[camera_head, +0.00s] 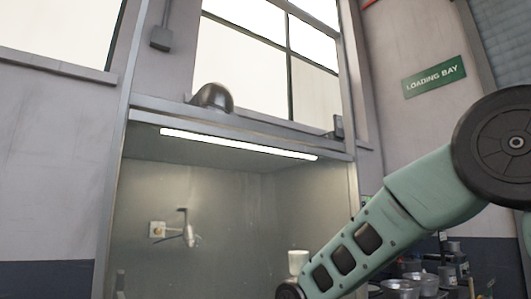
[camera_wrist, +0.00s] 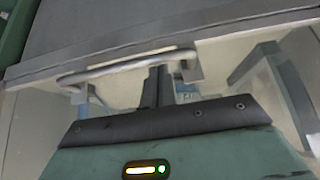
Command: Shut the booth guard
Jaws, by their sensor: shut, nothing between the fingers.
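The booth (camera_head: 225,138) fills the middle of the head view, with a lit strip under its top edge and its front opening showing the inside. In the wrist view a grey bar handle (camera_wrist: 125,64) with two mounts runs across a pale panel, which appears to be the guard (camera_wrist: 225,55). My gripper (camera_wrist: 158,76) is shut, its dark fingers close together and empty. The fingertips are at the handle, between its mounts; I cannot tell whether they touch it. In the head view my gripper is out of frame below.
Inside the booth are a wall-mounted fitting (camera_head: 186,230) and a white cup-like object (camera_head: 297,261). A dark rounded object (camera_head: 212,97) sits on the booth top. Several metal pans (camera_head: 402,287) stand at the lower right, beyond my arm. A Loading Bay sign (camera_head: 435,76) hangs behind.

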